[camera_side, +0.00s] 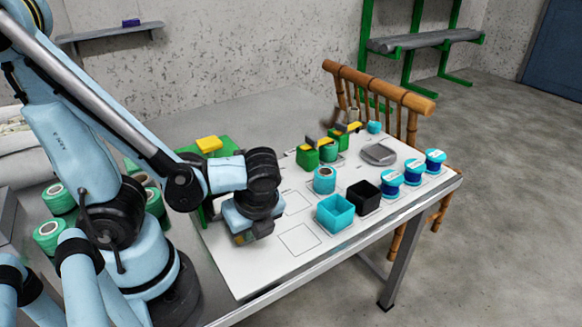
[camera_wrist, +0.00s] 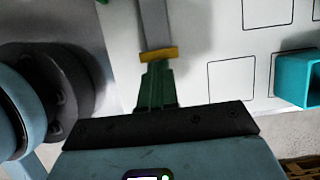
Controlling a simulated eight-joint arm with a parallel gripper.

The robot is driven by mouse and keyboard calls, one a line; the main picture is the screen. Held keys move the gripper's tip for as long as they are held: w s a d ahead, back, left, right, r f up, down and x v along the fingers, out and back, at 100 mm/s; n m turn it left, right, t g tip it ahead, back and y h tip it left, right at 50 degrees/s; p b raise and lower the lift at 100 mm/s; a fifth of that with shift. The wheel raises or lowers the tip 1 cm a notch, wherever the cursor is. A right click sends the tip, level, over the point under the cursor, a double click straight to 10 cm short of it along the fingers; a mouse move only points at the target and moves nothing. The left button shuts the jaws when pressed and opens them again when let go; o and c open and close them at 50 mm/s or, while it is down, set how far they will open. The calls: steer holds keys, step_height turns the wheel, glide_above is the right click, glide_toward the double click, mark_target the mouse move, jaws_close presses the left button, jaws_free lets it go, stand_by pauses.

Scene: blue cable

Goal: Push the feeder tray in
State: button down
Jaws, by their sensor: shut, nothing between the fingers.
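The feeder appears to be the green frame with a yellow block on top (camera_side: 208,146), at the back left of the white board and partly hidden by my arm. In the wrist view, a narrow grey strip with a yellow end bar (camera_wrist: 158,54) runs away from me; it looks like the feeder tray. My gripper (camera_side: 243,238) points down low over the board's left part, in front of the frame. Its shut, empty fingers (camera_wrist: 157,70) appear dark green, right at the yellow bar. I cannot tell whether they touch it. My gripper hides the tray in the side view.
A cyan open box (camera_side: 335,212) and a black box (camera_side: 363,197) stand right of my gripper. Blue spools (camera_side: 413,171) line the right edge. Green blocks with yellow parts (camera_side: 307,157) stand farther back. Outlined squares (camera_side: 299,240) beside my gripper are empty.

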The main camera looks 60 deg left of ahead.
steer(key=shift+a, duration=1.05)
steer(key=d, duration=0.4)
steer(key=shift+d+r, duration=0.15)
steer(key=shift+d, duration=0.2)
steer(key=v, duration=0.9)
glide_above(264, 268)
step_height(264, 268, down, 9)
steer(key=shift+r, duration=0.2)
steer(key=shift+a+r, duration=0.1)
steer(key=shift+a, duration=1.8)
